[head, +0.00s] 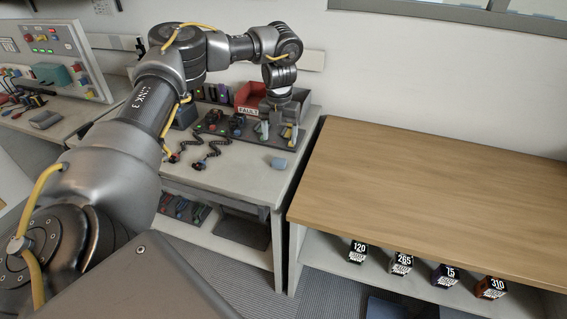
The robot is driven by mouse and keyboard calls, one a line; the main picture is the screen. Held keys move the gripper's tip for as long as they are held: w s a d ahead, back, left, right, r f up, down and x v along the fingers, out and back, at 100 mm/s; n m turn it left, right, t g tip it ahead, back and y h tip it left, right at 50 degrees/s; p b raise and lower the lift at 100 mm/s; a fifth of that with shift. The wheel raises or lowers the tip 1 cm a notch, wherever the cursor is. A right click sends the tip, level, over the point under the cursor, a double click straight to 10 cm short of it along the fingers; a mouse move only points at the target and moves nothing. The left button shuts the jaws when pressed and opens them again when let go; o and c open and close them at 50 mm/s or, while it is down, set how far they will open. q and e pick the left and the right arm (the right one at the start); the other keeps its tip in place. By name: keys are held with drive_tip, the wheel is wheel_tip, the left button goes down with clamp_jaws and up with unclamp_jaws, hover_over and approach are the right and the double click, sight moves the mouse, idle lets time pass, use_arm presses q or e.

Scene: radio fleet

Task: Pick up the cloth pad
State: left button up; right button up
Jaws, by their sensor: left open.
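A small blue-grey piece (278,163), which looks like the cloth pad, lies near the front right edge of the light worktable (235,172). My left gripper (277,141) points down over the table's right side, its two fingers apart. The piece lies just in front of the fingers and apart from them in the picture; the height of the fingertips above the table is hard to tell. Nothing shows between the fingers. My right gripper is out of view.
A red bin labelled FAULT (248,98) and a dark tray of radios (215,124) stand behind, with coiled cords (207,160) to the left. A bare wooden bench (430,185) stands right, numbered boxes (402,263) on its lower shelf.

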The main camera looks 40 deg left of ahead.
use_arm(q)
hover_over(278, 162)
drive_tip(key=f, duration=0.4)
drive_tip(key=shift+s, duration=0.35)
drive_tip(key=shift+w+d+f, duration=0.1)
drive_tip(key=shift+d+f, duration=0.05)
drive_tip(key=shift+f, duration=0.7)
drive_tip(key=shift+f+p, duration=0.3)
drive_tip(key=shift+f, duration=0.1)
drive_tip(key=f, duration=0.3)
drive_tip(key=shift+w+f+p, duration=0.2)
drive_tip(key=shift+f+p, duration=0.1)
drive_tip(key=shift+p, duration=0.05)
drive_tip(key=shift+f, duration=0.25)
drive_tip(key=shift+c, duration=0.3)
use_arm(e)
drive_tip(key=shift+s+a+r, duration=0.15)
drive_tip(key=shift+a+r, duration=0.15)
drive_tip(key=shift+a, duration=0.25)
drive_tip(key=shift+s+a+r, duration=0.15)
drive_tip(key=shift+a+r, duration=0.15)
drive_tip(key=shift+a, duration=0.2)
